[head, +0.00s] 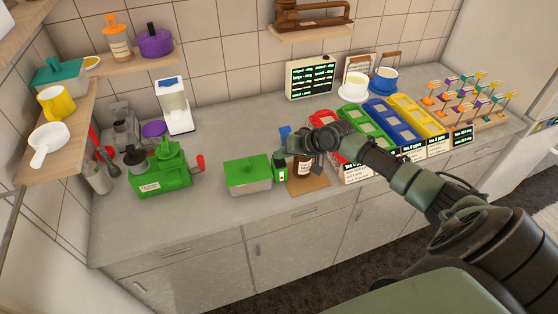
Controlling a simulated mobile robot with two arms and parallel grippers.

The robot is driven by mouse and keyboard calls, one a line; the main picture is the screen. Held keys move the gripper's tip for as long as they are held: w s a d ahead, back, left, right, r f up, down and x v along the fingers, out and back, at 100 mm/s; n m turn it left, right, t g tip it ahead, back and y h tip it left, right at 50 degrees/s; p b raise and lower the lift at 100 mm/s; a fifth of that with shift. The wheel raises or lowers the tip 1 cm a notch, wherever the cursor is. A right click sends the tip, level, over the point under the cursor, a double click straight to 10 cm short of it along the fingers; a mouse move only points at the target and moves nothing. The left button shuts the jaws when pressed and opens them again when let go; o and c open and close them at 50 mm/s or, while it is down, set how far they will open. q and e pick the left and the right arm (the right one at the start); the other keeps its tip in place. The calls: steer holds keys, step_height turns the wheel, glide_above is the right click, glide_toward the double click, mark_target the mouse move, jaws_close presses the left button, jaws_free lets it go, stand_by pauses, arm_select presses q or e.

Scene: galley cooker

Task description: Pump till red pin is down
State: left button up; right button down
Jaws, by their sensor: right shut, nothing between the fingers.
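My right gripper (315,166) reaches in from the right and points down over the counter, shut and empty. It is beside a brown labelled bottle (303,168) on a tan board (308,186) and partly covers it. I cannot tell whether they touch. A small green unit (280,168) stands just left of the bottle, beside a green-lidded box (248,174). A green machine (165,170) with a red handle (199,162) stands further left. I cannot make out a red pin, nor which part is the pump. My left gripper is out of view.
Red, green, blue and yellow bins (418,124) fill the counter's right, partly behind my right arm. A white appliance (174,108) stands at the back left. Bare counter (215,215) lies in front of the green machine.

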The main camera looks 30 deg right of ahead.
steer(key=shift+s+a+f, duration=0.15)
steer(key=shift+s+f, duration=0.1)
steer(key=shift+f, duration=0.35)
steer(key=shift+w, duration=0.15)
steer(key=shift+r, duration=0.5)
steer(key=shift+w+d+r+p, duration=0.2)
steer(key=shift+r+p, duration=0.45)
steer(key=shift+p, duration=0.1)
steer(key=shift+r, duration=0.1)
